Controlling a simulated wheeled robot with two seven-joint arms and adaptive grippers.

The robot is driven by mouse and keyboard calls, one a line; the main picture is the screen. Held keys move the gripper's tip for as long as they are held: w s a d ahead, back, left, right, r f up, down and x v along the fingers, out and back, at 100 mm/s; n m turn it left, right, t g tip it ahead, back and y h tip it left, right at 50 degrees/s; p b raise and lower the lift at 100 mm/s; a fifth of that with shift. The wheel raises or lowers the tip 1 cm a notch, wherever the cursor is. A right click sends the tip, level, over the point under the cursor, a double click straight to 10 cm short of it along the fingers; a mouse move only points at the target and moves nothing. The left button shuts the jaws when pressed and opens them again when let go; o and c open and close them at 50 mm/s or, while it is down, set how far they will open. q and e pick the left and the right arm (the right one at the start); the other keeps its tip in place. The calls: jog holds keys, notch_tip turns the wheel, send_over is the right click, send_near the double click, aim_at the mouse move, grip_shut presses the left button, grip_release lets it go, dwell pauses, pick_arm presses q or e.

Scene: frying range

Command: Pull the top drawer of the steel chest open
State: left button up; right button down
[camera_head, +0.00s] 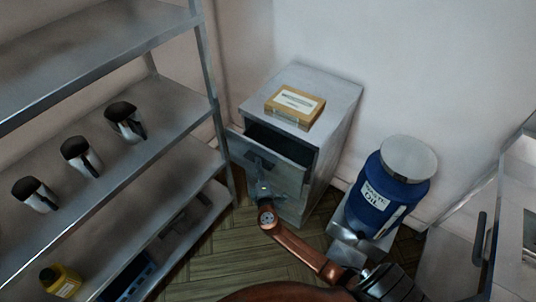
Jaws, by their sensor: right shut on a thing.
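The steel chest (329,167) stands against the back wall. Its top drawer (283,177) is pulled out, and a dark gap shows between the drawer front and the chest body. My right gripper (259,172) is at the drawer front, shut on the drawer's handle (262,158), which is partly hidden by the fingers. My right arm reaches up to it from the bottom of the view. My left gripper is out of view.
A yellow box with a label (295,106) lies on the chest. A blue oil drum (383,195) stands right of the chest. Steel shelving (150,155) with several metal jugs (76,153) fills the left. A steel unit (464,245) is at far right. Wooden floor lies between.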

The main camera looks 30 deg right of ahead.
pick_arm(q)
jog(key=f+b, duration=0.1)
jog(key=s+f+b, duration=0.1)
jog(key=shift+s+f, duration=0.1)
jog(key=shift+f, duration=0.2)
pick_arm(e)
jog(key=s+a, duration=0.3)
jog(key=a, duration=0.5)
jog(key=s+a, duration=0.4)
jog(key=a, duration=0.5)
jog(key=shift+s+a, duration=0.15)
jog(key=shift+a, duration=0.05)
jog(key=c, duration=2)
grip_release()
jog(key=v, duration=1.2)
